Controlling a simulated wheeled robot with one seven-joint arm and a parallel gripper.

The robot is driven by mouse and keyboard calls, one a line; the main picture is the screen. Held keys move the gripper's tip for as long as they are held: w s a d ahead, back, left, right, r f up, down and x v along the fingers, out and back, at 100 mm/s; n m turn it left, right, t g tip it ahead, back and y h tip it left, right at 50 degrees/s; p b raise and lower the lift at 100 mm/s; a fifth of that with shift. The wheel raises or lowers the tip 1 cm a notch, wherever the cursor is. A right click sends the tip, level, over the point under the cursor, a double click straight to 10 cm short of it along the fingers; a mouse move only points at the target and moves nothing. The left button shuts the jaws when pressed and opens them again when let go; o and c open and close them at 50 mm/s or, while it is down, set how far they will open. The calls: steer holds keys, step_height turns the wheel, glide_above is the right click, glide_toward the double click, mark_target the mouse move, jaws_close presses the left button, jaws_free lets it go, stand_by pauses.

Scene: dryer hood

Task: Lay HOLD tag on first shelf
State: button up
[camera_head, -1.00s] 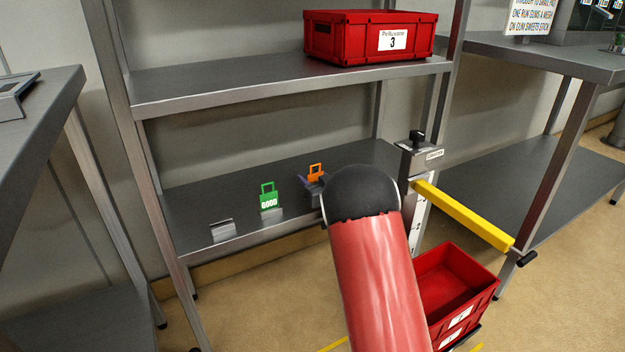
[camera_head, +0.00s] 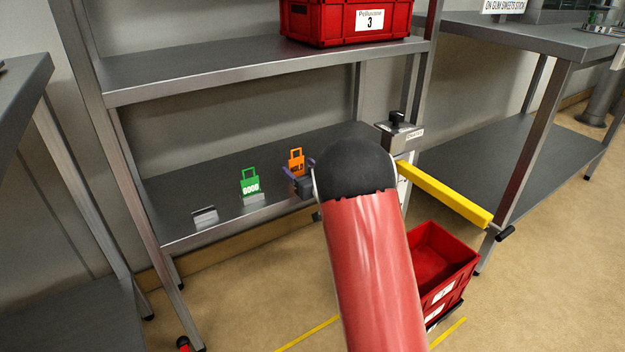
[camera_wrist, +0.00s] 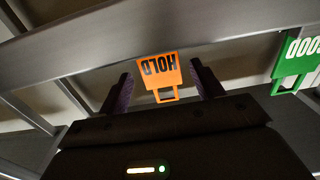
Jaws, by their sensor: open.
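The orange HOLD tag (camera_head: 296,162) stands on the lower shelf (camera_head: 345,140), near its front edge. In the wrist view the HOLD tag (camera_wrist: 158,76) appears upside down between my fingers. My gripper (camera_head: 303,174) is at the shelf's front edge, right at the tag, partly hidden by my red arm. In the wrist view my gripper (camera_wrist: 160,88) is open, with one dark purple finger on each side of the tag and a gap to it. A green GOOD tag (camera_head: 250,182) stands left of the HOLD tag, and it shows at the right of the wrist view (camera_wrist: 298,62).
An empty metal holder (camera_head: 204,215) is left of the green tag. A red crate labelled 3 (camera_head: 345,22) sits on the upper shelf (camera_head: 200,72). A yellow bar (camera_head: 445,194) juts out at right, above red crates (camera_head: 440,265) near the floor.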

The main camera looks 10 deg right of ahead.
steer(key=s+d+r+m+g+h, duration=0.2)
steer(key=s+r+h, duration=0.15)
steer(key=s, duration=0.45)
steer(key=s+d+r+m+g+h, duration=0.1)
steer(key=s+d+r+m+h, duration=0.15)
steer(key=s+r, duration=0.45)
steer(key=s+a+f+g, duration=0.2)
steer(key=s+a+g, duration=0.1)
steer(key=s, duration=1.2)
steer(key=s+a+f+g, duration=0.2)
steer(key=s+g, duration=0.3)
steer(key=s, duration=1)
steer(key=shift+s+a+n+g, duration=0.15)
steer(key=shift+a+n+g, duration=0.15)
steer(key=shift+a+n, duration=0.25)
step_height(320, 180, up, 6)
steer(key=p, duration=0.6)
